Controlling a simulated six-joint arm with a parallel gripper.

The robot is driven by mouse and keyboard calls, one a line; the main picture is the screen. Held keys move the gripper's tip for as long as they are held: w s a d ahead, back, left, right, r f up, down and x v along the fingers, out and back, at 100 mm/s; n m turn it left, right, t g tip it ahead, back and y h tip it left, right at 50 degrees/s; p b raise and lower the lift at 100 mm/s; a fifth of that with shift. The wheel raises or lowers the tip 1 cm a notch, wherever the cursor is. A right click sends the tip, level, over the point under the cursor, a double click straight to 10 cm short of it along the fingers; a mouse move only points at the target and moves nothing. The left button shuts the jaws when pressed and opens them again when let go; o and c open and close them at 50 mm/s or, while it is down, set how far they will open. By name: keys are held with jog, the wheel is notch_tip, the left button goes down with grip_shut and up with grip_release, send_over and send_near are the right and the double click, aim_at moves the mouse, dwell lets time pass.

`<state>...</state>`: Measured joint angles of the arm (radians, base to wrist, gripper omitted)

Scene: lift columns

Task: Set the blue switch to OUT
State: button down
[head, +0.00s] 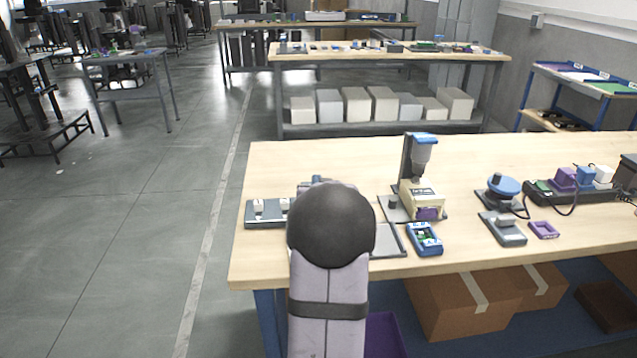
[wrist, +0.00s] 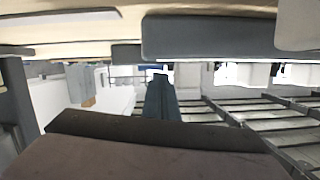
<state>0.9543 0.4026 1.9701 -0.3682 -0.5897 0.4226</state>
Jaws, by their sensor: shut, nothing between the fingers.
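A grey plate (head: 264,222) with white switch-like parts lies at the near left of the wooden table (head: 330,155) in the head view. My arm covers its right end. I cannot make out a blue switch or its setting; it may be hidden behind my arm. My gripper is hidden in the head view. In the wrist view its dark, narrow fingers (wrist: 161,82) are together and hold nothing. Above the fingertips a grey block (wrist: 210,36) stands out from a pale surface; I cannot tell what it is. I see no clear contact.
Right of my arm stand a device with a blue top (head: 424,140), a blue-framed box (head: 425,239), a blue round knob (head: 504,186), a grey rocker block (head: 502,228) and a purple frame (head: 543,230). A power strip (head: 570,195) with plugs lies at the right. The table's back is clear.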

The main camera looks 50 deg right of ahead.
jog(key=shift+f, duration=0.25)
jog(key=shift+a, duration=0.1)
jog(key=s+a+r, duration=0.2)
jog(key=s+a+r+p, duration=0.1)
jog(key=s+a+r, duration=0.1)
jog(key=a, duration=0.1)
jog(key=s+a+r+p, duration=0.1)
jog(key=s+a+r, duration=0.1)
jog(key=shift+a+r, duration=0.25)
jog(key=shift+r, duration=0.1)
dwell(0.6)
